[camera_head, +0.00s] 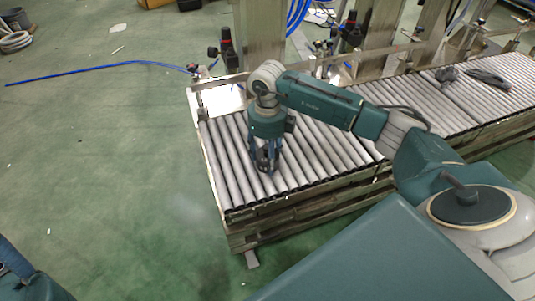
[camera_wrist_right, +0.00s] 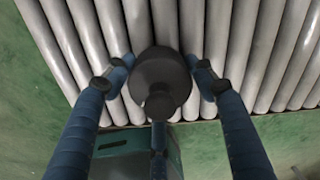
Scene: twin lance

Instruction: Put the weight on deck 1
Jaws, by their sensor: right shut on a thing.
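My right gripper (camera_head: 265,165) points down over the near-left section of the grey roller deck (camera_head: 325,150), close to its front left part. In the right wrist view my right gripper (camera_wrist_right: 160,85) has its fingers closed around a dark round weight (camera_wrist_right: 160,70). The rollers show right behind the weight. I cannot tell whether it touches them. In the head view the fingers mostly hide the weight. No label shows which section is deck 1. My left gripper cannot be made out.
A second roller section (camera_head: 480,95) continues to the right, with a dark grey object (camera_head: 447,75) and a dark flat object (camera_head: 488,79) on it. Metal posts (camera_head: 260,35) and fittings stand along the back edge. A blue hose (camera_head: 100,66) lies on the open green floor (camera_head: 100,160) at left.

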